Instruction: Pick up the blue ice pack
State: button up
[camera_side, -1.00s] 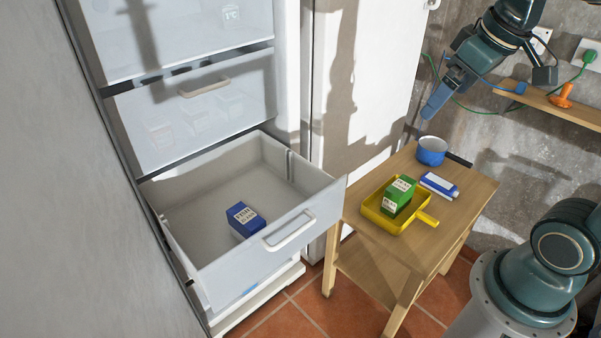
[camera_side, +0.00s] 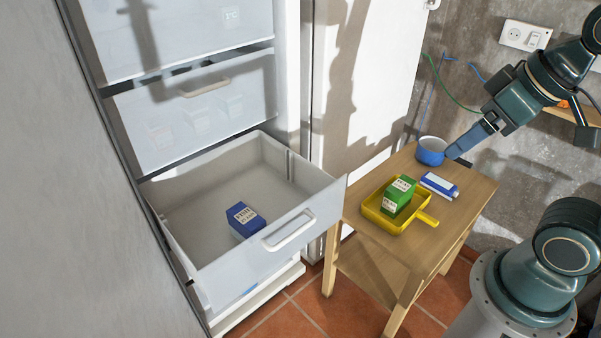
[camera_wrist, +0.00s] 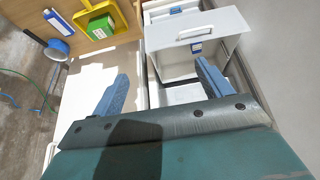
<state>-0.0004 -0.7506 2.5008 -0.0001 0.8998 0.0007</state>
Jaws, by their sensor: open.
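The blue ice pack (camera_side: 439,186), flat with a white label face, lies on the wooden table to the right of the yellow tray. In the wrist view it shows at the upper left (camera_wrist: 58,22). My gripper (camera_side: 455,152) is open and empty. In the side view its fingers point down-left and overlap the blue pot's right side; the ice pack is just below them in the picture. In the wrist view the two blue fingers (camera_wrist: 163,84) are spread wide, with the fridge and its open drawer beyond them and the ice pack off to the upper left.
The yellow tray (camera_side: 374,215) holds a green box (camera_side: 398,194). A blue pot (camera_side: 431,152) with a dark handle stands at the table's back. A blue fish box (camera_side: 244,221) lies in the open drawer (camera_side: 191,210). The table's (camera_side: 465,205) right front is bare.

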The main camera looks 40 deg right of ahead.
jog(key=shift+w, duration=0.1)
jog(key=w+d+r+m+g+h, duration=0.1)
jog(key=w+d+m, duration=0.3)
jog(key=w+m, duration=0.15)
jog(key=w+d+m+g, duration=0.1)
jog(key=w+d+m, duration=0.4)
jog(key=w, duration=0.2)
jog(key=w+d+f+m, duration=0.3)
jog(key=w+d+m, duration=0.2)
jog(key=w+d, duration=0.15)
jog(key=m+g+y, duration=0.1)
jog(key=m+g, duration=0.3)
jog(key=m, duration=1.7)
send_over(441, 182)
jog(key=shift+n, duration=0.25)
jog(key=shift+d+f, duration=0.1)
jog(key=shift+f, duration=20.85)
jog(key=shift+f, duration=0.1)
